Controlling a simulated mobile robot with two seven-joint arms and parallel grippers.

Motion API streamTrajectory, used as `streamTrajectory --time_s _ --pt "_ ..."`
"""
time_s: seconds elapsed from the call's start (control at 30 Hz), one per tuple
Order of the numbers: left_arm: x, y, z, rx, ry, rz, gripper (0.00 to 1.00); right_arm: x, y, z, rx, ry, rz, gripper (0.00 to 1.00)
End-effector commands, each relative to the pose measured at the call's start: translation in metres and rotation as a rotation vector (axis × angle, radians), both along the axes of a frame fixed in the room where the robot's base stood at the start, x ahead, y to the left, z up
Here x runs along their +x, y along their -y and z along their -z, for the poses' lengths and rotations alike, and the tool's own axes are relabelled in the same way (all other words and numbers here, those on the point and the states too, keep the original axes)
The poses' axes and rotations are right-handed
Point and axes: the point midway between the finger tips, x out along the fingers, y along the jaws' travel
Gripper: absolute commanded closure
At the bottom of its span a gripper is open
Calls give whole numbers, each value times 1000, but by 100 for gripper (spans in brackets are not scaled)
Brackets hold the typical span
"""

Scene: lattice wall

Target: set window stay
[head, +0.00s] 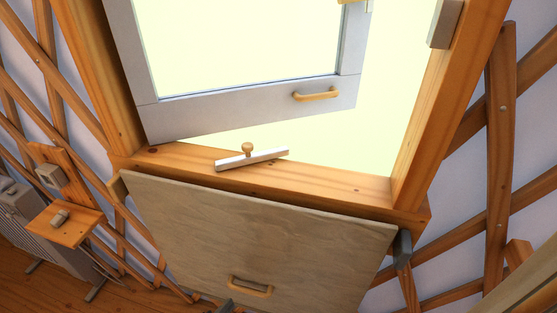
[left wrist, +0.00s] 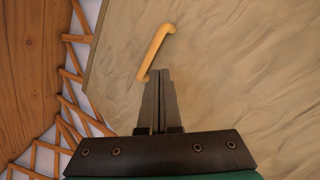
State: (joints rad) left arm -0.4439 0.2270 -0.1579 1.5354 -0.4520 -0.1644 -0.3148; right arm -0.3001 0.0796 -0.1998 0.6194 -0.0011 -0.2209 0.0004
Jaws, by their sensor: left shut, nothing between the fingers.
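The window sash (head: 240,115), pale grey with a brass handle (head: 316,95), stands open within the wooden frame. On the wooden sill (head: 335,185) lies a white bar with a round wooden knob (head: 250,158), which looks like the window stay; it sits at a slant below the sash, and I cannot tell whether it is fixed at one end. My left gripper (head: 225,307) shows only as dark tips at the bottom edge. In the left wrist view its fingers (left wrist: 159,74) are shut and empty, close to the lower end of a yellow handle (left wrist: 156,50); contact is unclear. My right gripper is not visible.
A small wooden shelf (head: 65,222) is on the left lattice wall. A grey block (head: 445,22) sits on the right frame post. The space above the sill's right part is free.

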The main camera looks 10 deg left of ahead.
Motion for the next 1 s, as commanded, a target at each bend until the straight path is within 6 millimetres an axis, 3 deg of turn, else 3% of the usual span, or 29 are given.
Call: streamTrajectory --time_s 0.03,0.1,0.3,0.4,0.5,0.67,1.0 --pt "13 2 -31 42 70 45 100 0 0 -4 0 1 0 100" --pt "30 7 -73 106 168 104 100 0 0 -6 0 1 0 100" --pt "55 25 -196 298 441 244 100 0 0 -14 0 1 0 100" --pt "57 33 -247 382 552 288 100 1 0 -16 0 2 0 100" --pt "56 39 -282 441 631 314 100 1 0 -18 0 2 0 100" --pt "54 44 -308 485 688 331 100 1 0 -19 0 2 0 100" --pt "82 50 -311 489 695 332 100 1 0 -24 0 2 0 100"
